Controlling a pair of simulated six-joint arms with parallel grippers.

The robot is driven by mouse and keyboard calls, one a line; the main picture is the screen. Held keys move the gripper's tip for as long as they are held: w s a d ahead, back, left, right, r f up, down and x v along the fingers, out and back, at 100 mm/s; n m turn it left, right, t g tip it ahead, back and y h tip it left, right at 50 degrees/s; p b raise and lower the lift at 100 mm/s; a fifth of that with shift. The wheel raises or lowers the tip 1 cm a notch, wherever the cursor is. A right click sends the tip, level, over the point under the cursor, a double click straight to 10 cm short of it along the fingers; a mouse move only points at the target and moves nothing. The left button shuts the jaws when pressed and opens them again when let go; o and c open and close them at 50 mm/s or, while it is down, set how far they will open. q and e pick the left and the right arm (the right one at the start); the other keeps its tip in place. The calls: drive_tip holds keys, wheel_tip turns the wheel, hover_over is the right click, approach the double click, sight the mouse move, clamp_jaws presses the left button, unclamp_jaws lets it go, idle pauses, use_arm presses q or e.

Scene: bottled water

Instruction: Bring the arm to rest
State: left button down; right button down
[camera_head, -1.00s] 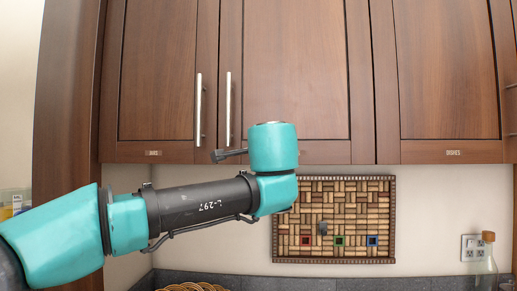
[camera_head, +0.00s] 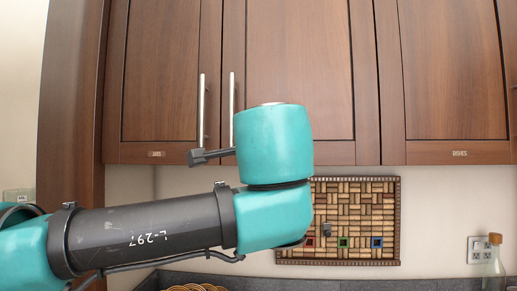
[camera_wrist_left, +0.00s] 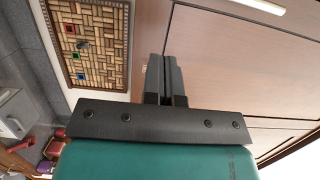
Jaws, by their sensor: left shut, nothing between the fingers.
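My left arm (camera_head: 150,235) comes in from the left of the head view, with a dark grey forearm and teal joints. Its teal wrist part (camera_head: 273,145) stands in front of the cabinet doors. The fingers of my left gripper are hidden in the head view. In the left wrist view my left gripper (camera_wrist_left: 162,72) is shut, with its two dark fingers side by side and nothing between them. It faces the wooden cabinet doors. My right gripper is not in view.
Wooden cabinets (camera_head: 440,80) with metal handles fill the upper background. A cork board (camera_head: 345,220) hangs on the wall below them. A glass bottle (camera_head: 494,265) with a cork stands at the right, by an outlet (camera_head: 480,250). A wicker basket (camera_head: 195,287) shows at the bottom edge.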

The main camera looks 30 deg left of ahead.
use_arm(q)
drive_tip(key=shift+s+d, duration=0.15)
drive_tip(key=shift+s, duration=0.05)
idle(0.4)
